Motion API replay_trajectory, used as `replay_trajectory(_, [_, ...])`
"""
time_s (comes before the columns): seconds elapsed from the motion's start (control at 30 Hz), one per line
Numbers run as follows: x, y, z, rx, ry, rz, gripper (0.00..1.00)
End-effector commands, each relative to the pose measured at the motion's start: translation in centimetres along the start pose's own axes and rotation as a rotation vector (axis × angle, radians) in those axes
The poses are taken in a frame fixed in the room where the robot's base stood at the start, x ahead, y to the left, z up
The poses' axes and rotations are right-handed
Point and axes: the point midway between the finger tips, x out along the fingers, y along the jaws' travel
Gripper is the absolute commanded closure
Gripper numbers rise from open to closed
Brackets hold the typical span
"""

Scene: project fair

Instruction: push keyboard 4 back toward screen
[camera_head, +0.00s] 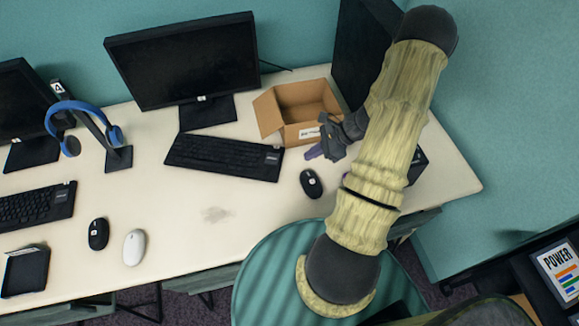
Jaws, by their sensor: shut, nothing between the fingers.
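A black keyboard (224,157) lies on the white desk in front of a dark screen (184,62), its back edge near the screen's stand. It has a small light label at its right end, too small to read. A second black keyboard (36,206) lies at the left, so I cannot tell by number which is keyboard 4. My gripper (313,153) is shut and empty, right of the middle keyboard and apart from it, by the front of a cardboard box. My arm hides part of the desk's right side.
The open cardboard box (298,108) stands right of the screen. A black mouse (311,183) lies below my gripper. Another black mouse (98,234), a white mouse (134,247) and blue headphones on a stand (84,125) are left. Desk in front of the middle keyboard is clear.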

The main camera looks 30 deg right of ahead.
Motion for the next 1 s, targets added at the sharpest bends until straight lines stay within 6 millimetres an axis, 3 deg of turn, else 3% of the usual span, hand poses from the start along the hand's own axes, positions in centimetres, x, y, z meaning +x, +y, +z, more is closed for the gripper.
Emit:
replay_trajectory(0.53, [1.0,-0.1,-0.3,0.023,-0.013,-0.010,1.00])
replay_trajectory(1.0, [8.3,-0.2,-0.2,0.023,-0.013,-0.009,1.00])
